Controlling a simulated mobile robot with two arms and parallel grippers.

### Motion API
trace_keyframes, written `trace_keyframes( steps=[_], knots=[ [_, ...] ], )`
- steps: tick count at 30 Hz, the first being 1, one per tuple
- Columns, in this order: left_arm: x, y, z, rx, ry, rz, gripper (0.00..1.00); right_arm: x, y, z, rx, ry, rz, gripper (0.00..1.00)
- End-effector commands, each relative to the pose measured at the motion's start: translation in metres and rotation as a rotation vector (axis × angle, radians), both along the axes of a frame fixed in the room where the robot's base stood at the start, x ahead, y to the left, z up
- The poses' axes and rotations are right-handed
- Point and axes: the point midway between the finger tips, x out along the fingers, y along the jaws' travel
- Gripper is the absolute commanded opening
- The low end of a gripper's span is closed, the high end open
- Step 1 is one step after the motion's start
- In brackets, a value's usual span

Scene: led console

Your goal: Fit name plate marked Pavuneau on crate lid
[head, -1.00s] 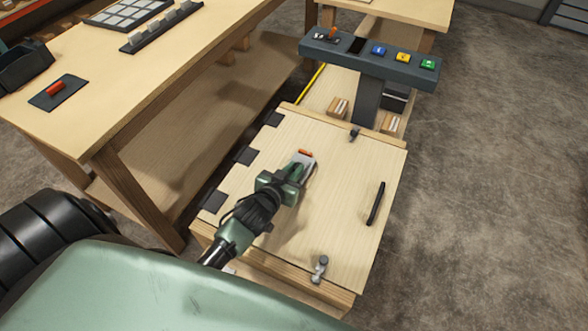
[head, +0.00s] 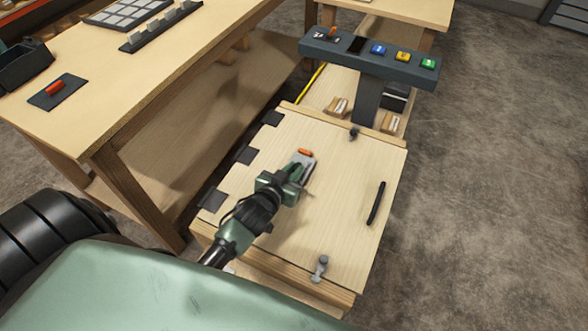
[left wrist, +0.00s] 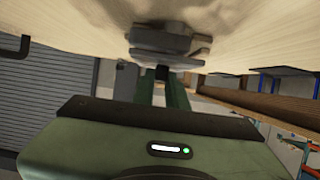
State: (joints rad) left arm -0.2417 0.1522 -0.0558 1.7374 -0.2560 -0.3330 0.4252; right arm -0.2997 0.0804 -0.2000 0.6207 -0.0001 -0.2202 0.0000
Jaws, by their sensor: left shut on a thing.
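The crate lid (head: 335,205) is a pale wooden panel, shut, with dark hinges along its left side. My left gripper (head: 299,172) is over the middle of the lid, shut on a small grey plate (head: 303,161). An orange piece (head: 305,152) shows at the plate's far end. No lettering can be read, so I cannot tell its marking. In the left wrist view, a grey piece (left wrist: 160,42) sits at the fingertips close against the wood. Whether it touches the lid flat is unclear. My right gripper is not in view.
A console (head: 370,58) with coloured buttons stands behind. A workbench (head: 150,70) at left bears a dark pad with a red-orange piece (head: 55,87). The lid's right half is mostly clear.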

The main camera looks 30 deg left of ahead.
Motion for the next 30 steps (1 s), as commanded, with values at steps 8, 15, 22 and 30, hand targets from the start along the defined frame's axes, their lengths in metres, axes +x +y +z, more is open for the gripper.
trace_keyframes(
  steps=[8, 15, 22, 30],
  knots=[
    [0.0, 0.0, -0.003, 0.0, -0.001, 0.0, 0.0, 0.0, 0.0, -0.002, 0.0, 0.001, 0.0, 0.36],
    [0.0, 0.0, -0.006, 0.0, -0.001, 0.0, 0.0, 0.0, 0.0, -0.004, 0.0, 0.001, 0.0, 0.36],
    [0.0, 0.0, -0.009, 0.0, -0.001, 0.0, 0.0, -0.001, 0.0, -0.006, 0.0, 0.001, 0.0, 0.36],
    [0.0, 0.0, -0.012, 0.0, -0.001, 0.0, 0.0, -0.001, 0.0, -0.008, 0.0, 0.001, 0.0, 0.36]
  ],
)
